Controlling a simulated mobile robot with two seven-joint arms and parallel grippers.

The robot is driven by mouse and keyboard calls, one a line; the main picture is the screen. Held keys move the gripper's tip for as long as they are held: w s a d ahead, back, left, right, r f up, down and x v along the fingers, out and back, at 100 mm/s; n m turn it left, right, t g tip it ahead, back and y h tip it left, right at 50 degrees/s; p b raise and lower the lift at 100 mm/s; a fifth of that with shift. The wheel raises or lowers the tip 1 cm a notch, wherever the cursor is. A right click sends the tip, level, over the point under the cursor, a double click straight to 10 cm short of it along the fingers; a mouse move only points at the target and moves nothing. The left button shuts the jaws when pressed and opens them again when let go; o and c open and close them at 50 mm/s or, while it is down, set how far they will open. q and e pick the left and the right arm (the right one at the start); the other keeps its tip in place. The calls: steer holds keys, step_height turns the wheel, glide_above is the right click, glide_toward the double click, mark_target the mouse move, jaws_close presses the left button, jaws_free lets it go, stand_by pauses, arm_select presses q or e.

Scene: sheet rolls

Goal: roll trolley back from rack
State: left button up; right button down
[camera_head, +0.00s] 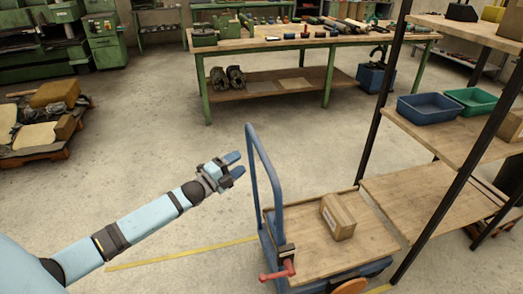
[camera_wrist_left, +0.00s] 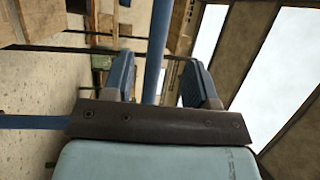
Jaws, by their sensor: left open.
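The trolley has a wooden deck (camera_head: 310,255) and an upright blue push handle (camera_head: 265,165). It stands at the lower middle of the head view, its far right part beside the rack. The rack (camera_head: 440,135) has dark posts and wooden shelves. My left gripper (camera_head: 238,165) is open and empty, just left of the handle's upper part. In the left wrist view a blue bar (camera_wrist_left: 158,45) appears in the gap between the two blue fingers (camera_wrist_left: 160,85). I cannot tell whether it is between the fingertips or beyond them. My right gripper is not in view.
A cardboard box (camera_head: 338,216) sits on the trolley deck. A red lever (camera_head: 278,272) is at its near left corner. Blue (camera_head: 428,108) and green (camera_head: 470,100) bins stand on the rack. A green-legged workbench (camera_head: 310,42) is behind. The floor left of the trolley is clear.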

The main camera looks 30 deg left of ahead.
mark_target(259, 149)
arm_select(q)
steer(key=x, duration=0.9)
steer(key=shift+w, duration=0.2)
jaws_close()
